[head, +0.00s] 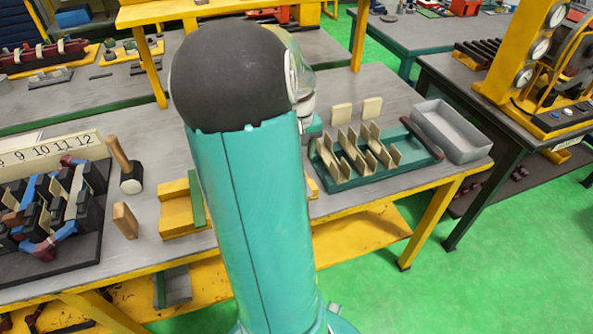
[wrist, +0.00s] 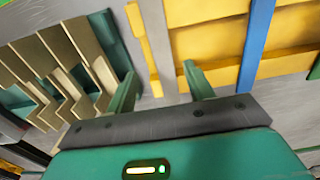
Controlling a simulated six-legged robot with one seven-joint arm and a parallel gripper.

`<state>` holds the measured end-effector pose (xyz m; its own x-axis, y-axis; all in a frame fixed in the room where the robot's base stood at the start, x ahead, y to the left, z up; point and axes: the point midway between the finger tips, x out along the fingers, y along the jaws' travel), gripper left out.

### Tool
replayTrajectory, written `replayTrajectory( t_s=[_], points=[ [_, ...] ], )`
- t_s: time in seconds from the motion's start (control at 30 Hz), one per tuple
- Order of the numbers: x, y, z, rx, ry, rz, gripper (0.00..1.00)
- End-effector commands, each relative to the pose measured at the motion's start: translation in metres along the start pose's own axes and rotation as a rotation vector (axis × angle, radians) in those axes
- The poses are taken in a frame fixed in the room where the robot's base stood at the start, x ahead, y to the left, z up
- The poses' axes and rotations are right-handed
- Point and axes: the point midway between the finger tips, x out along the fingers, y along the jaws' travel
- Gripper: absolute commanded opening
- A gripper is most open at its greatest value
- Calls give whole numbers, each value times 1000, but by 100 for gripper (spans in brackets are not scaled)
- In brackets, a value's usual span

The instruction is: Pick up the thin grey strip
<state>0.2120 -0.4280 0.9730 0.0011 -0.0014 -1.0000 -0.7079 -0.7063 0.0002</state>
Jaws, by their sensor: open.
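A small thin grey piece (head: 100,76) lies on the bench at the back left. My gripper (wrist: 160,86) is open and empty in the wrist view, its two green fingers apart. It points toward the bench between a green tray of tan pieces (wrist: 62,60) on the left and a yellow block (wrist: 210,45) on the right. A blue strip (wrist: 257,45) lies across the yellow block.
The green tray (head: 340,184) with several upright tan pieces stands on the near bench, right of my arm. A grey open box (head: 449,130) is beside it. A mallet (head: 125,165), a tan wooden block (head: 125,220) and a stator fixture (head: 50,210) stand left of my arm.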

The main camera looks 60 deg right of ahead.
Motion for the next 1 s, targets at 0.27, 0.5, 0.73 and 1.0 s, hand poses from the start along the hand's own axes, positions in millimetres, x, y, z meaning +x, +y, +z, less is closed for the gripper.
replayTrajectory(
  t_s=[0.27,0.5,0.73,1.0],
  points=[
    [40,-3,-3,1,-3,1,53],
    [44,-4,-3,-1,0,0,53],
    [44,-4,-3,-1,0,0,15],
    [43,-4,-3,-1,0,0,0]
  ],
)
